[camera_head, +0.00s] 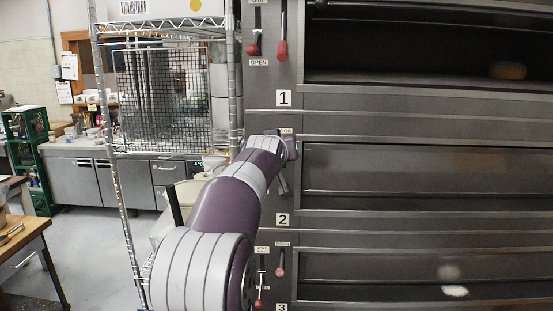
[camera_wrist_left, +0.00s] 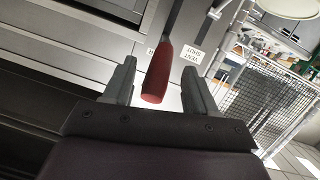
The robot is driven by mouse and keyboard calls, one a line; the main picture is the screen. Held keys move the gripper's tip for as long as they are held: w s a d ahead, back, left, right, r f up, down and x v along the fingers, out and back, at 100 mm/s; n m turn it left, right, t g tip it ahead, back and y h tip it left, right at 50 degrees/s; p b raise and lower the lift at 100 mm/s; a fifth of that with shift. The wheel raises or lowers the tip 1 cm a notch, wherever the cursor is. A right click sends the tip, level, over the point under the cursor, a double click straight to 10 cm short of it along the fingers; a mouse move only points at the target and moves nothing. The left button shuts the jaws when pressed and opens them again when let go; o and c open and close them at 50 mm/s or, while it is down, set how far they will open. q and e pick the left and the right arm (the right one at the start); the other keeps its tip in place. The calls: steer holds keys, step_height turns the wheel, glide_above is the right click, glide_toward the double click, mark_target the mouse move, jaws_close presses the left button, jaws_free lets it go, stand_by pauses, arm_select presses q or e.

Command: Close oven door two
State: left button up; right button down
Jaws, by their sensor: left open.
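Oven deck two has a grey front panel (camera_head: 430,170) filling its opening, beside the number 2 plate. I cannot tell for certain whether this door is fully shut. My left gripper (camera_head: 287,150) is at deck two's lever panel, mostly hidden behind my own arm in the head view. In the left wrist view, my left gripper (camera_wrist_left: 158,55) is open, with a red lever handle (camera_wrist_left: 157,75) between its fingers. A gap shows on both sides of the handle. A label reading "vent shut" (camera_wrist_left: 190,53) appears upside down beside it. My right gripper is not in view.
Deck one (camera_head: 420,45) above is open and dark, with a round loaf (camera_head: 508,70) inside. Deck three's panel (camera_head: 400,267) and red-knobbed levers (camera_head: 280,270) are below. A wire rack (camera_head: 165,95) stands close left of the oven. Clear floor (camera_head: 90,245) lies farther left.

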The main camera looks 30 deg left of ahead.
arm_select(q)
steer(key=b+v, duration=0.4)
steer(key=v, duration=0.5)
steer(key=shift+s+d+r, duration=0.15)
steer(key=shift+s+d, duration=0.05)
steer(key=s+d+f+m+g+h+b, duration=0.1)
steer(key=s+d+f+m+g+h, duration=0.2)
steer(key=f, duration=1.1)
steer(key=s+d+f+g+h+b, duration=0.1)
steer(key=d+f+g, duration=0.25)
steer(key=f, duration=1.05)
steer(key=s+d+f+m+g+h+b, duration=0.1)
steer(key=s+d+f+m+g, duration=0.1)
steer(key=s+d+f, duration=0.5)
steer(key=s+d+f+m+g+h+b, duration=0.1)
steer(key=s+d+f+m+g+b, duration=0.1)
steer(key=s+d+f+g, duration=0.2)
steer(key=s+d+f, duration=0.3)
steer(key=s+f, duration=0.4)
steer(key=f, duration=0.4)
steer(key=shift+s+d+f+m, duration=0.2)
steer(key=shift+s+d+m, duration=0.05)
steer(key=shift+s+m, duration=0.05)
